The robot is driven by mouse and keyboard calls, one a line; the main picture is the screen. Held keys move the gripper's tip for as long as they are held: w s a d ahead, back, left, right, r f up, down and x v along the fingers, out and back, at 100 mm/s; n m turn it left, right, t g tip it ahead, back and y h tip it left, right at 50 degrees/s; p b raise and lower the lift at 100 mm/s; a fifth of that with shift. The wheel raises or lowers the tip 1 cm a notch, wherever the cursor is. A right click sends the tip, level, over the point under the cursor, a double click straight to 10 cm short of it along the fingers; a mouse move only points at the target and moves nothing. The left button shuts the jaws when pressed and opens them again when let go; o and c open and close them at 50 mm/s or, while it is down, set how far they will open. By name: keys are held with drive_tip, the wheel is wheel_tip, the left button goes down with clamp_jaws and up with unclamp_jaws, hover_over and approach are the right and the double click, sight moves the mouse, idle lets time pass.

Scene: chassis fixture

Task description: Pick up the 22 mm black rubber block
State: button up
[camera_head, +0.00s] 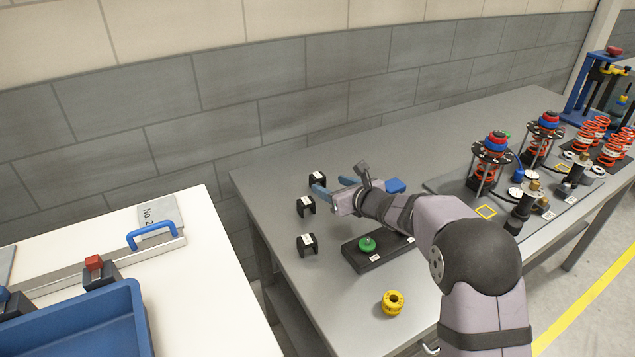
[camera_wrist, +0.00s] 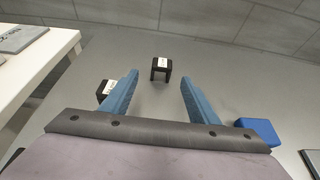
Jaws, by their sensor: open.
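Three black blocks with white labels stand near the left edge of the grey table: a far one (camera_head: 317,180), a middle one (camera_head: 306,207) and a near one (camera_head: 307,245). The labels are too small to read, so I cannot tell which is 22 mm. My gripper (camera_head: 331,184) is open and empty, its blue fingers pointing toward the far block. In the wrist view, one black block (camera_wrist: 161,68) stands upright beyond and between the open fingertips (camera_wrist: 159,80), apart from both. Another black block (camera_wrist: 103,90) is partly hidden behind the left finger.
A blue block (camera_head: 396,186) lies right of my gripper. A black tray with a green knob (camera_head: 367,244) and a yellow ring (camera_head: 393,302) are nearer. Spring assemblies (camera_head: 490,165) stand at right. A white table with a blue bin (camera_head: 90,325) is at left.

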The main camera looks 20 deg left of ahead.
sight(320, 180)
drive_tip(key=shift+w+a, duration=0.15)
drive_tip(key=shift+p+x, duration=0.5)
drive_tip(key=shift+x, duration=0.35)
drive_tip(key=shift+w+f, duration=0.1)
drive_tip(key=shift+p+x, duration=1.55)
drive_tip(key=shift+x, duration=0.95)
drive_tip(key=shift+f, duration=0.15)
drive_tip(key=c, duration=1.2)
wheel_tip(320, 180, up, 10)
drive_tip(key=shift+r+p, duration=0.1)
drive_tip(key=shift+p, duration=0.45)
